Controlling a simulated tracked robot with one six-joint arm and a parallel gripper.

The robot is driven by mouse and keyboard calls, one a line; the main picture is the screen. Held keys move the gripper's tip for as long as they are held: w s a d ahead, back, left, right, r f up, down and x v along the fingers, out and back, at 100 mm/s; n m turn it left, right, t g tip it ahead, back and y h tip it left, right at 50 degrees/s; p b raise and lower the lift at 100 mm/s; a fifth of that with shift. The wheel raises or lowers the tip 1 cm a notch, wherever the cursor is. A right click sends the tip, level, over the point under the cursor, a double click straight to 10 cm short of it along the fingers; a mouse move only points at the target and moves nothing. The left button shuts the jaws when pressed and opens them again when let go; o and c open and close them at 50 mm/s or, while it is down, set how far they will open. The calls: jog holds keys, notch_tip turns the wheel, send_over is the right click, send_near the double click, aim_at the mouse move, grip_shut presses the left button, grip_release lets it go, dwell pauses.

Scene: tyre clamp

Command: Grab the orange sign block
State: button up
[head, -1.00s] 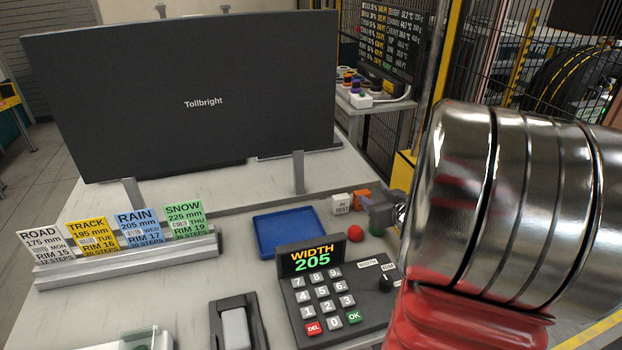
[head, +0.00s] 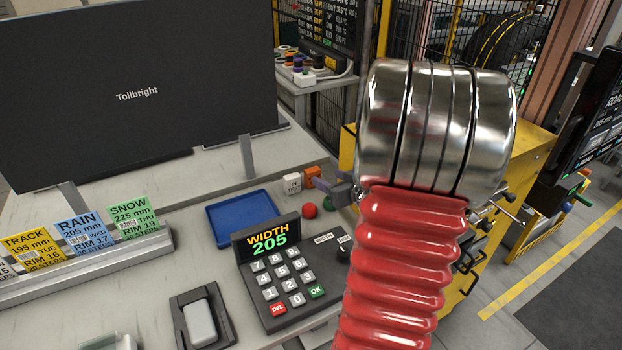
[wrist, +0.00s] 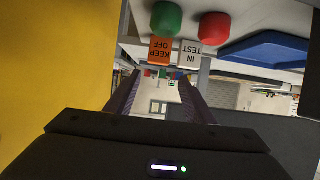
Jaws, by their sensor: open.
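The orange sign block (head: 311,173) stands on the bench behind the red knob, beside a white block marked IN TEST (head: 292,183). In the wrist view, which looks upside down, the orange block (wrist: 161,49) reads KEEP OFF, with the white block (wrist: 188,54) right against or very near it. My gripper (head: 329,187) is open and empty, just right of and in front of the orange block. In the wrist view my gripper's two fingers (wrist: 157,85) are spread, and the orange block appears beyond their tips, roughly in line with the gap.
A red knob (head: 309,211) stands close to my gripper; a green one (wrist: 166,18) shows in the wrist view. A blue tray (head: 243,217) lies left of the blocks. A keypad (head: 278,275) is in front. A yellow cabinet (head: 512,165) stands right of the bench.

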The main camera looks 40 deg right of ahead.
aim_at(313, 170)
jog(key=shift+x, duration=2.65)
jog(key=shift+w, duration=0.1)
jog(key=shift+x, duration=2.55)
jog(key=shift+d, duration=0.15)
jog(key=shift+c, duration=0.5)
jog(key=c, duration=0.7)
notch_tip(313, 170, up, 18)
